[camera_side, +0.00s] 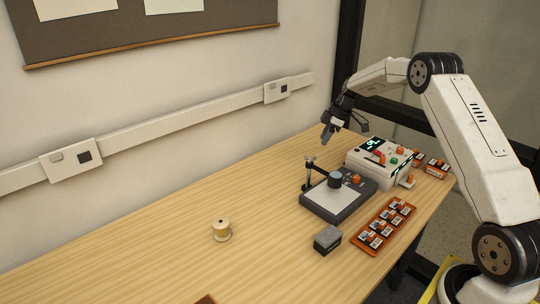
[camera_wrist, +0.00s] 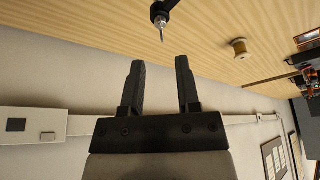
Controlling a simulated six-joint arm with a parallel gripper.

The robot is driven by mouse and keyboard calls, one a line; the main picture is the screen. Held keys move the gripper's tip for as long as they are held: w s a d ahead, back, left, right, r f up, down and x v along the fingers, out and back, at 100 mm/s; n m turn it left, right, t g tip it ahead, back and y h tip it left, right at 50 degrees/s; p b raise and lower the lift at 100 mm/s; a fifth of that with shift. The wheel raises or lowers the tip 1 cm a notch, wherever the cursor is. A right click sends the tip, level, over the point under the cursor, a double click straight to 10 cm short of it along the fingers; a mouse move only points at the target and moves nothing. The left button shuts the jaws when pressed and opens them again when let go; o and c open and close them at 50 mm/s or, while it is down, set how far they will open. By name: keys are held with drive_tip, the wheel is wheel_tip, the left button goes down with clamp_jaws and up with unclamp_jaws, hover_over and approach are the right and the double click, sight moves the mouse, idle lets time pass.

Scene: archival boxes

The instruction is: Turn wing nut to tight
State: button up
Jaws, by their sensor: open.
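My gripper (camera_side: 327,132) is in the air above the far side of the work area, up and to the right of a small black post (camera_side: 308,175). It is open and empty; in the wrist view its two dark fingers (camera_wrist: 160,66) stand apart with nothing between them. The post rises at the left edge of a dark grey base plate (camera_side: 318,208) and has a small fitting at its top. A black fitting with a thin metal tip (camera_wrist: 161,22) shows beyond the fingers in the wrist view, apart from them. I cannot make out the wing nut for certain.
A dark round cylinder (camera_side: 335,180) is on the plate. A white instrument box (camera_side: 378,165) stands behind right, an orange tray (camera_side: 384,228) in front right, a grey-topped block (camera_side: 327,238) in front. A thread spool (camera_side: 221,231) stands left. The table's left side is mostly clear.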

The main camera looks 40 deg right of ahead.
sight(310, 159)
drive_tip(key=shift+x, duration=3.9)
clamp_jaws()
